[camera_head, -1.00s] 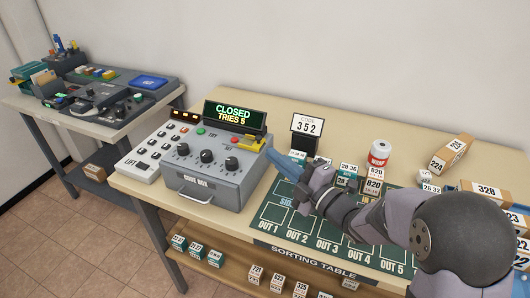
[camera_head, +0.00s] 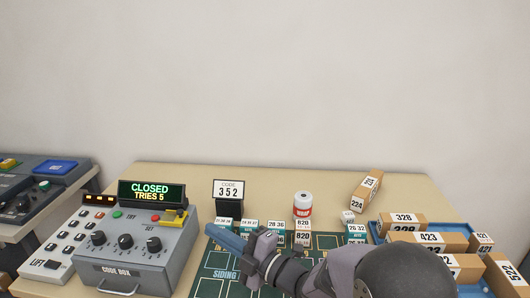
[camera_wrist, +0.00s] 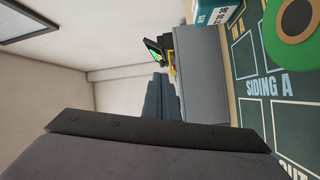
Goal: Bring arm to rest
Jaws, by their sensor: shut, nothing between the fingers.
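My gripper (camera_head: 226,238) is shut and empty, its blue fingers held above the left part of the green sorting mat (camera_head: 215,282). It points left toward the grey code box (camera_head: 135,255), apart from it in the head view. The wrist view shows the fingers (camera_wrist: 161,100) edge-on beside the grey side of the code box (camera_wrist: 200,75). My arm reaches in from the lower right and hides part of the mat. The code box display (camera_head: 151,193) reads CLOSED, TRIES 5.
A code 352 sign (camera_head: 229,192), a WRAP can (camera_head: 303,205) on a block and several numbered blocks stand behind my arm. A blue tray (camera_head: 376,232) of cartons is at right. A second console (camera_head: 40,190) is at left.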

